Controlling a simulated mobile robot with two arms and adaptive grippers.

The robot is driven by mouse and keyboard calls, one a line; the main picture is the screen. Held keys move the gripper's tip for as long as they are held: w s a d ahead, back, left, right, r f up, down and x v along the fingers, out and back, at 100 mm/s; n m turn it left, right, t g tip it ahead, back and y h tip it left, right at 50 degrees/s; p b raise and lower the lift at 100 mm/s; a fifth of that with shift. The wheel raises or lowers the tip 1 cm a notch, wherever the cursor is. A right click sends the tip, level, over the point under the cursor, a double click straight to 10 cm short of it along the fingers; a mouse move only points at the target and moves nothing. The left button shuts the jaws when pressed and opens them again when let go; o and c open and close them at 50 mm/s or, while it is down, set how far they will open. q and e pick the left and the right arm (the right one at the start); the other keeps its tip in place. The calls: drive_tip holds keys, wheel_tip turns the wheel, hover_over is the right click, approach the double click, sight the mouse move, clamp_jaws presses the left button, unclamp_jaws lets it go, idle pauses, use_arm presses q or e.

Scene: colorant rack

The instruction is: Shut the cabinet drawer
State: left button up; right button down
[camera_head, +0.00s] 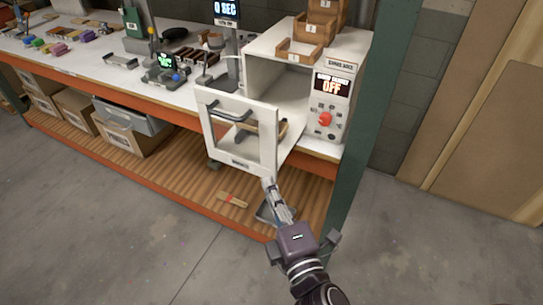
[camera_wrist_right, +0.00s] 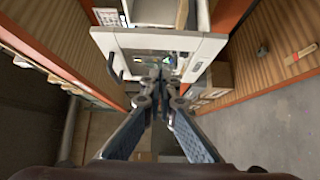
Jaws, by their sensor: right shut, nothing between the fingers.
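The white cabinet (camera_head: 262,45) stands at the right end of the bench, its inside open to view. Its white drawer front (camera_head: 225,156), with a window and a dark handle (camera_head: 230,110), stands out from the cabinet over the bench's front edge. In the right wrist view the drawer front (camera_wrist_right: 125,42) crosses the picture beyond the fingers. My right gripper (camera_head: 268,183) is shut and empty, with its fingertips at the lower right corner of the drawer front in the head view. I cannot tell whether they touch it. My left gripper is out of view.
A control panel (camera_head: 333,108) with a red knob is on the cabinet's right. Wooden trays (camera_head: 300,50) sit on top. A green post (camera_head: 360,110) rises beside it. A wooden lower shelf (camera_head: 180,180) lies below. The floor in front is clear.

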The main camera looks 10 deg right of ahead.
sight(268, 150)
drive_tip(key=w+p, duration=0.1)
drive_tip(key=w, duration=0.4)
drive_tip(key=w+d+p, duration=0.1)
drive_tip(key=w, duration=0.1)
drive_tip(key=shift+w+p, duration=0.25)
drive_tip(key=shift+p, duration=0.1)
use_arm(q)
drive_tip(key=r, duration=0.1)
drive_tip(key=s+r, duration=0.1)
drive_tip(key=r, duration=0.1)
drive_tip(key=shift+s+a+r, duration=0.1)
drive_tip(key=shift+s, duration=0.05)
use_arm(e)
drive_tip(key=shift+w+d, duration=0.25)
drive_tip(key=shift+d, duration=0.1)
drive_tip(key=shift+w, duration=0.1)
drive_tip(key=shift+w+d, duration=0.15)
drive_tip(key=shift+d, duration=0.05)
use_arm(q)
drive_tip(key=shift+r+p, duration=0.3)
use_arm(e)
drive_tip(key=w+d, duration=1.2)
drive_tip(key=w, duration=0.5)
drive_tip(key=shift+d+r, duration=0.15)
drive_tip(key=shift+d, duration=0.05)
drive_tip(key=shift+r, duration=0.1)
